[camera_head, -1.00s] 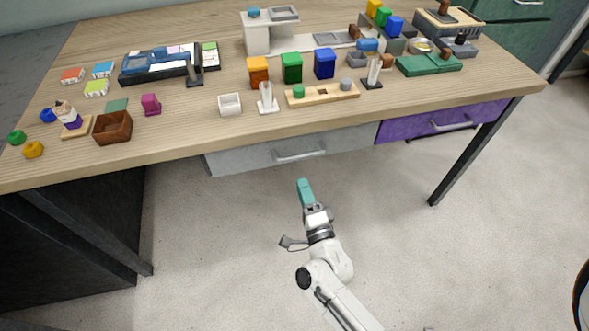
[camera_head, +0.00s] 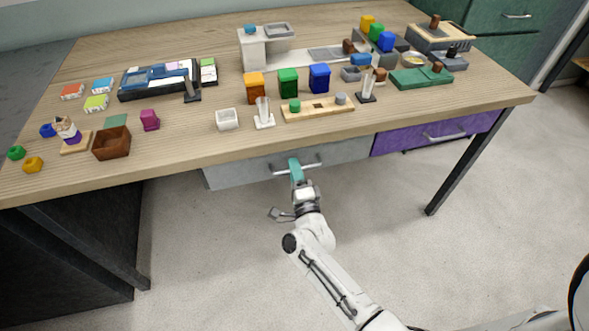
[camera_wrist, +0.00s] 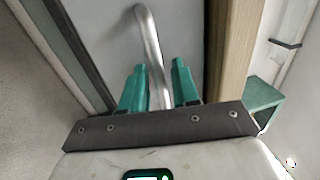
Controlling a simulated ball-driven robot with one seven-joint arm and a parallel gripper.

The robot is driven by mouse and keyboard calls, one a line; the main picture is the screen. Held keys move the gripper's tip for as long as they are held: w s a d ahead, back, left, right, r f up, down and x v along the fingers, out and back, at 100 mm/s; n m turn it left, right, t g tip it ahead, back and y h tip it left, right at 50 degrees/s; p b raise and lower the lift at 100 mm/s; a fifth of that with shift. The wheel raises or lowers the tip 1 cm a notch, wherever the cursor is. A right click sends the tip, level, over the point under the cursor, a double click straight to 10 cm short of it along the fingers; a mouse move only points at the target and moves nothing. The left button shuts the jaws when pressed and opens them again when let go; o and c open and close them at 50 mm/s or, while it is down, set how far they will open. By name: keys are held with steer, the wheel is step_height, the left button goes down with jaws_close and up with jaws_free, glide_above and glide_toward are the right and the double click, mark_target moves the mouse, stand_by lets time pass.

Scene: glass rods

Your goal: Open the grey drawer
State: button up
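The grey drawer (camera_head: 235,172) is under the table's front edge and looks closed. Its silver bar handle (camera_head: 311,165) is at the middle of its front. My gripper (camera_head: 294,161), with teal fingers, is at the left part of the handle. In the wrist view, the handle (camera_wrist: 153,55) runs between the two fingers of my gripper (camera_wrist: 158,80). The fingers are apart, with a visible gap between the bar and the right finger. The drawer front (camera_wrist: 95,25) lies beyond the fingers.
The purple drawer (camera_head: 436,134) sits to the right of the grey one. A dark table leg (camera_head: 462,165) stands at the right, and a dark cabinet (camera_head: 65,255) at the left. The tabletop (camera_head: 190,133) holds many small objects. The floor (camera_head: 215,250) before the drawer is clear.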

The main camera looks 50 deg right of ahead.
jaws_close()
stand_by(0.3)
stand_by(0.3)
